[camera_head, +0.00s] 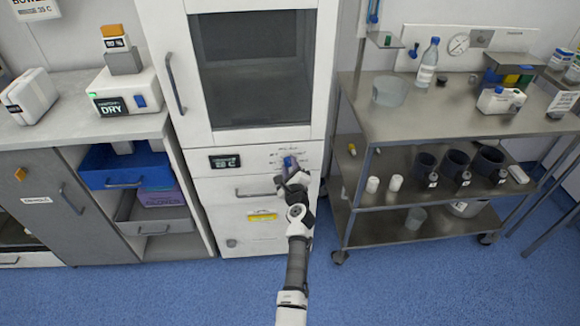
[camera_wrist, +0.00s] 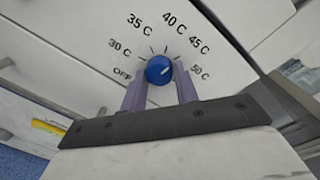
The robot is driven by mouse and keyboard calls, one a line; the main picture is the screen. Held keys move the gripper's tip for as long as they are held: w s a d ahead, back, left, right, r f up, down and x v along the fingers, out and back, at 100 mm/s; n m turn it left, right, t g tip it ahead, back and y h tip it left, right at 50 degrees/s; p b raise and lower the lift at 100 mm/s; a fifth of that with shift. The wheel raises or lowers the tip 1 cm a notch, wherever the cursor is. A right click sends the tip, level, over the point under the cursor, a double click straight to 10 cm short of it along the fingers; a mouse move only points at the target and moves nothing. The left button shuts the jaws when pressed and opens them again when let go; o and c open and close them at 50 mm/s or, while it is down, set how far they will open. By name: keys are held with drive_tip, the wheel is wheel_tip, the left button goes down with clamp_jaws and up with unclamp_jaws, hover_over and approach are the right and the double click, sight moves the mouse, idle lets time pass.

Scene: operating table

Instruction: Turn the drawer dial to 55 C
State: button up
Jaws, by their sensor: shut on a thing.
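The drawer dial is a round blue knob (camera_wrist: 159,69) on a white panel, ringed by printed marks from OFF through 30, 35, 40 and 45 to 50 C. Its small white mark points right and slightly up, roughly between 45 C and 50 C. No 55 C label shows; the lower part of the ring is hidden by my gripper. My gripper (camera_wrist: 160,86) is shut on the knob, one purple finger at each side. In the head view my gripper (camera_head: 289,170) is at the white drawer panel (camera_head: 254,152), covering most of the dial.
A dark display (camera_head: 225,161) sits left of the dial, its digits too small to read surely. A drawer handle (camera_head: 252,194) is below and a glass-fronted door (camera_head: 250,70) above. A steel cart (camera_head: 450,100) stands right, a counter (camera_head: 75,95) left.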

drive_tip(key=m, duration=0.4)
drive_tip(key=shift+m, duration=0.3)
drive_tip(key=m+p, duration=0.1)
drive_tip(key=m, duration=0.3)
drive_tip(key=shift+f+m+t, duration=0.1)
drive_tip(key=shift+m+t, duration=0.2)
drive_tip(key=m, duration=0.4)
drive_tip(key=shift+m+p, duration=0.3)
drive_tip(key=shift+p, duration=0.05)
drive_tip(key=m, duration=0.5)
drive_tip(key=shift+a+p, duration=0.15)
drive_tip(key=shift+p, duration=0.2)
drive_tip(key=o, duration=1)
drive_tip(key=shift+s, duration=0.1)
